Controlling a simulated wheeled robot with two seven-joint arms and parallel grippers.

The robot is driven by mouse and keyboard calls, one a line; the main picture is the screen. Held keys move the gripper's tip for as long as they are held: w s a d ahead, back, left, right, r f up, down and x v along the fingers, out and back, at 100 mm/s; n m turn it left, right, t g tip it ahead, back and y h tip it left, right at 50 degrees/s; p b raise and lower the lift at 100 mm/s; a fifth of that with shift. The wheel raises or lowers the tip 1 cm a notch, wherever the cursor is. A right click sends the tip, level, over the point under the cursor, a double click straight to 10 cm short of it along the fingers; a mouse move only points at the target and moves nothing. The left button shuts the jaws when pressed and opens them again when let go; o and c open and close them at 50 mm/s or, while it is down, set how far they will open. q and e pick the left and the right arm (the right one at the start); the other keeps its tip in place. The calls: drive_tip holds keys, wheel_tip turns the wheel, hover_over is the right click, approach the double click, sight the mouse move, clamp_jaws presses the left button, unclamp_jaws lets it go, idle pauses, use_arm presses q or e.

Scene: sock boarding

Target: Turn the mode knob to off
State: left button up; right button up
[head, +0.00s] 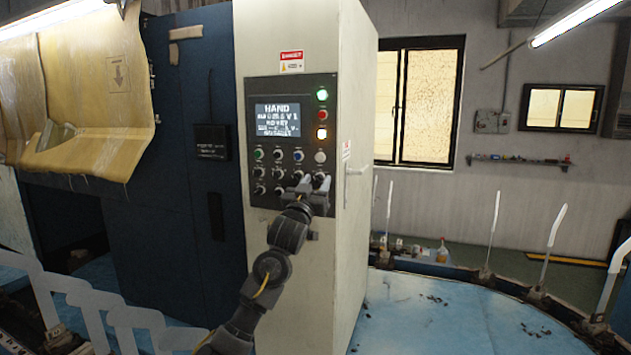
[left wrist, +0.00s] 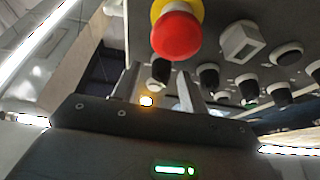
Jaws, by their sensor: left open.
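The control panel (head: 290,140) is on the front of a pale cabinet, with a lit screen (head: 278,118) reading HAND on top. Several small dark knobs sit in rows below the screen. My left gripper (head: 313,182) is open at the panel's lower right corner. In the left wrist view its two fingers (left wrist: 160,88) point at the panel, with a black knob (left wrist: 161,70) showing between their tips. I cannot tell whether they touch it. Which knob is the mode knob is not readable. My right gripper is not in view.
A red mushroom button (left wrist: 175,35) with a yellow collar is close to the fingers. A white square knob (left wrist: 242,42) and several black knobs are to its right. Green, red and amber lamps (head: 322,114) line the panel's right side. A blue round platform (head: 450,310) lies to the right.

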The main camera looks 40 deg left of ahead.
use_arm(q)
clamp_jaws()
drive_tip(key=shift+m, duration=0.4)
drive_tip(key=m+h, duration=0.1)
drive_tip(key=m, duration=0.1)
drive_tip(key=m+h, duration=0.2)
drive_tip(key=m, duration=0.1)
drive_tip(key=shift+s+a+r+t, duration=0.1)
drive_tip(key=shift+a+t, duration=0.1)
drive_tip(key=shift+t, duration=0.1)
drive_tip(key=shift+m+h+p, duration=0.25)
drive_tip(key=shift+m+h, duration=0.5)
drive_tip(key=shift+m, duration=0.85)
drive_tip(key=shift+m+h+p, duration=0.25)
drive_tip(key=shift+m+h, duration=0.5)
drive_tip(key=shift+m, duration=0.85)
